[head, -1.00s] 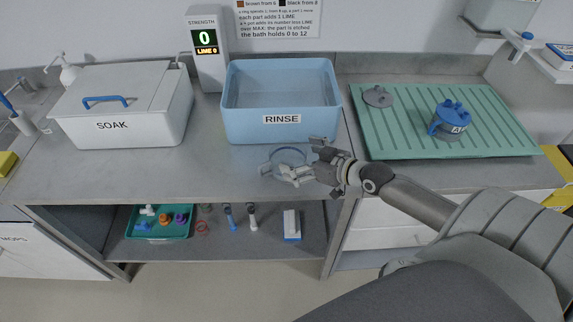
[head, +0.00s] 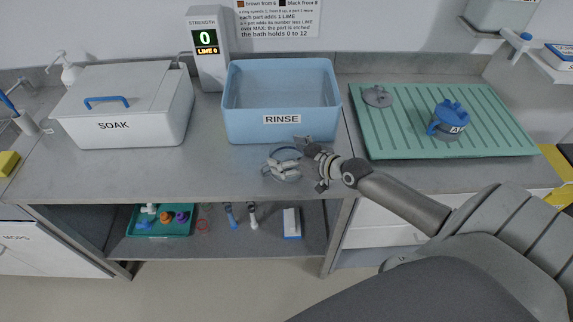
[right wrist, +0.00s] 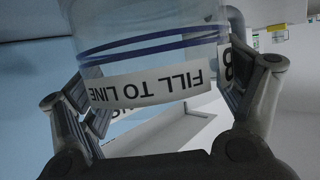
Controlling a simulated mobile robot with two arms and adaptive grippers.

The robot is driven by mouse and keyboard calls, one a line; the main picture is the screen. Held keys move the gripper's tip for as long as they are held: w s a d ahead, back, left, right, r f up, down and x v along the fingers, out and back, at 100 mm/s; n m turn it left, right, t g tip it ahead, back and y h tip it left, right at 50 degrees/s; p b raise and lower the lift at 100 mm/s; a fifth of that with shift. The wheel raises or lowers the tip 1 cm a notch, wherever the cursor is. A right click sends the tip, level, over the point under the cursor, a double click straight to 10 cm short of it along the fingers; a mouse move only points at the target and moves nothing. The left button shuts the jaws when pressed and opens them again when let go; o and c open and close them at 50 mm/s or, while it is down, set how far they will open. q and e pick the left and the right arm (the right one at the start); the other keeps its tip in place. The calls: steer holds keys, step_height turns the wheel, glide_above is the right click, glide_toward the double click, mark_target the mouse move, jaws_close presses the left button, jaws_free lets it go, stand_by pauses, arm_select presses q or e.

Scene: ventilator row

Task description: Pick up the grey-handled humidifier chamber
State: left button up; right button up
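The grey-handled humidifier chamber (head: 285,164) is a clear, round pot standing on the counter in front of the rinse tub. In the right wrist view the clear chamber (right wrist: 145,40) fills the upper middle, with blue rings and an upside-down "FILL TO LINE" label. My right gripper (head: 312,163) is at its right side in the head view, fingers spread. In the right wrist view one finger shows on each side of the chamber; I cannot tell whether they touch it. My left gripper is not in view.
The blue RINSE tub (head: 282,130) stands just behind the chamber, the white SOAK box (head: 150,135) to the left. A blue-handled chamber marked A (head: 449,117) and a grey disc (head: 377,96) are on the green rack (head: 490,145). The counter left of the chamber is clear.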

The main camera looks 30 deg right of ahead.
steer(key=c, duration=0.5)
steer(key=shift+r, duration=0.1)
steer(key=shift+r, duration=0.1)
steer(key=shift+r+b, duration=0.3)
steer(key=shift+r, duration=0.75)
steer(key=s+r, duration=0.1)
steer(key=r, duration=0.1)
steer(key=s+r, duration=0.4)
steer(key=shift+a+r, duration=0.35)
steer(key=shift+r, duration=0.05)
steer(key=shift+s+a+r+b, duration=0.25)
steer(key=shift+s+r, duration=0.3)
steer(key=shift+s, duration=0.85)
steer(key=shift+s+a+r+b, duration=0.1)
steer(key=shift+s+r+b, duration=0.4)
steer(key=shift+s, duration=0.9)
steer(key=shift+s+a+r+b, duration=0.2)
steer(key=shift+s+r, duration=0.45)
steer(key=shift+s, duration=0.75)
